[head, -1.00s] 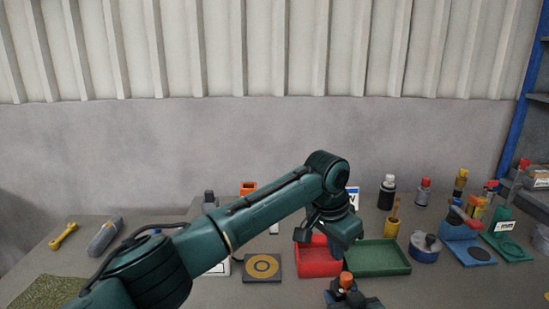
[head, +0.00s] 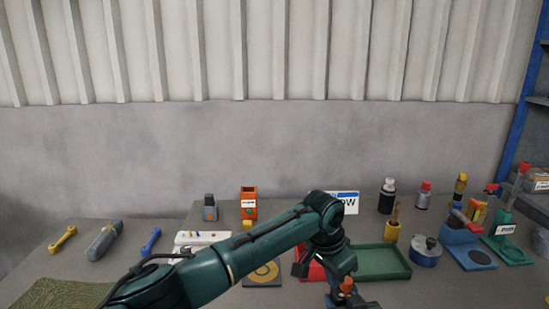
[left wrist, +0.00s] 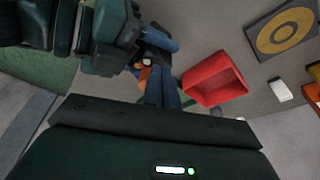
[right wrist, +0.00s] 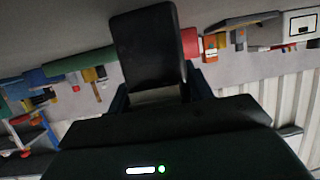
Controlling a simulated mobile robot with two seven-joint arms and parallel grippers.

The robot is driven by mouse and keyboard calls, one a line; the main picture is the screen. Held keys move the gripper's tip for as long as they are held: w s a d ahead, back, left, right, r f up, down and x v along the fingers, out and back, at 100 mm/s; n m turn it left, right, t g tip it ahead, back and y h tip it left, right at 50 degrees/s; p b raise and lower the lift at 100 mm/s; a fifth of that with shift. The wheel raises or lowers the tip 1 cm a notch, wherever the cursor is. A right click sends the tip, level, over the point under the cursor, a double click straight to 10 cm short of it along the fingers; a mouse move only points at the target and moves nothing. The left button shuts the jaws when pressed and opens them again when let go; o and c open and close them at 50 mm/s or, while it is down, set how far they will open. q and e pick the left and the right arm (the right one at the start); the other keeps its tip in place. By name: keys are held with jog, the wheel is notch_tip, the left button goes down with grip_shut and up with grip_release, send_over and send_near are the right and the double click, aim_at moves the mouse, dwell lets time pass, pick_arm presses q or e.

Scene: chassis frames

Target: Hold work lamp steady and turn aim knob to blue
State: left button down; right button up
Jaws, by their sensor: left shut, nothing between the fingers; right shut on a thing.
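In the right wrist view a dark, block-like thing (right wrist: 150,45), apparently the work lamp, sits between the fingers of my right gripper (right wrist: 157,96), which is shut on it. A small orange part (left wrist: 145,73), probably the aim knob, shows in the left wrist view beside the fingertips of my left gripper (left wrist: 160,78). The orange part also shows low in the head view (head: 347,285). My left gripper is shut and empty, close to the orange part; I cannot tell whether they touch. The lamp is mostly hidden by my arms, and no blue aim mark can be made out.
A red tray (left wrist: 215,82) and a green tray (head: 385,262) lie just behind my grippers. A dark plate with a yellow ring (head: 262,281) is left of them. A blue can (head: 425,252) and several stands crowd the right side.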

pick_arm(q)
jog(key=shift+d, duration=0.4)
dwell(0.3)
jog(key=shift+s+d, duration=0.1)
jog(key=shift+s, duration=0.15)
jog(key=shift+s+d, duration=0.15)
jog(key=shift+s, duration=0.1)
jog(key=shift+s+d, duration=0.25)
jog(key=shift+s, duration=0.05)
jog(key=shift+s+d, duration=0.1)
jog(key=shift+d, duration=0.05)
dwell(0.5)
jog(key=shift+s, duration=0.15)
jog(key=shift+s+a, duration=0.1)
jog(key=shift+a, duration=0.1)
jog(key=v, duration=0.3)
jog(key=d+v, duration=0.1)
jog(key=v, duration=0.1)
jog(key=shift+w+a+r, duration=0.1)
jog(key=shift+w+r, duration=0.25)
jog(key=shift+r, duration=0.2)
